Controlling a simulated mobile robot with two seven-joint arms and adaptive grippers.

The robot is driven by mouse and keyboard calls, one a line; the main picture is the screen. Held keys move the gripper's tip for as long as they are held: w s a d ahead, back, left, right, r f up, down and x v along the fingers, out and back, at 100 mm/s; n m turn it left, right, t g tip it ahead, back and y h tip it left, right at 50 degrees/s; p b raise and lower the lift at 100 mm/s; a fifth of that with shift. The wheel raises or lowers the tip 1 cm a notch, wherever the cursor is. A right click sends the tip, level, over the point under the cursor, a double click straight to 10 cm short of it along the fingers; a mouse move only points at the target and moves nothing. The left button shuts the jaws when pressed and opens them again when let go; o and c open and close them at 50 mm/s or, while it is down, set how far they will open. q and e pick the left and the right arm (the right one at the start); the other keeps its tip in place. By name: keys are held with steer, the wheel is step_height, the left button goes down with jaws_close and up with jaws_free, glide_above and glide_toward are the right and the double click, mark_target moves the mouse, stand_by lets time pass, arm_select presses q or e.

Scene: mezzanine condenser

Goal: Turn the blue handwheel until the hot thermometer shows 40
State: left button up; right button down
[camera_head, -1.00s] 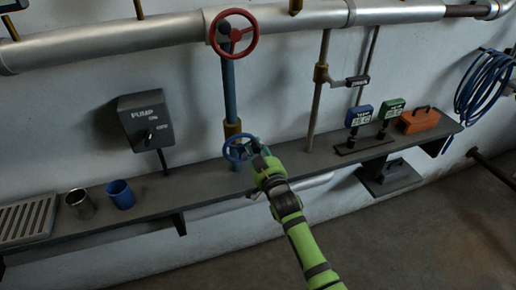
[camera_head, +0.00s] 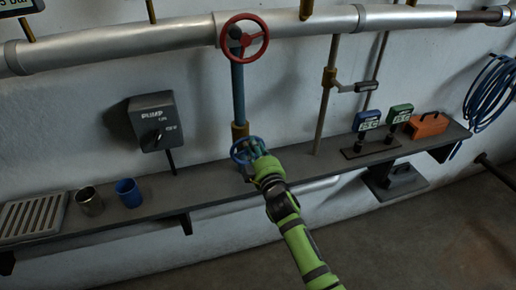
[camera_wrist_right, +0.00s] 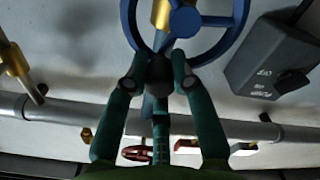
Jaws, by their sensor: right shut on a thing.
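The blue handwheel (camera_head: 241,151) sits at the foot of a blue vertical pipe, just above the shelf. It also fills the top of the right wrist view (camera_wrist_right: 233,35). My right gripper (camera_head: 260,160) is shut on the wheel's rim; in the wrist view its green fingers (camera_wrist_right: 160,62) meet the rim's lower edge. My left gripper is not in view.
A red handwheel (camera_head: 260,50) is above on the large pipe (camera_head: 120,40). A pump switch box (camera_head: 153,120) hangs on the wall at left. A metal cup (camera_head: 89,203), blue cup (camera_head: 129,195) and orange box (camera_head: 428,125) stand on the shelf (camera_head: 215,185).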

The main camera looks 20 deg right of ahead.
steer(key=shift+a+f+n, duration=0.15)
steer(key=shift+n, duration=0.15)
steer(key=c, duration=1)
jaws_free()
steer(key=shift+c, duration=0.2)
steer(key=shift+s, duration=0.1)
steer(key=s, duration=1.1)
steer(key=shift+s+d, duration=0.2)
steer(key=shift+s, duration=0.2)
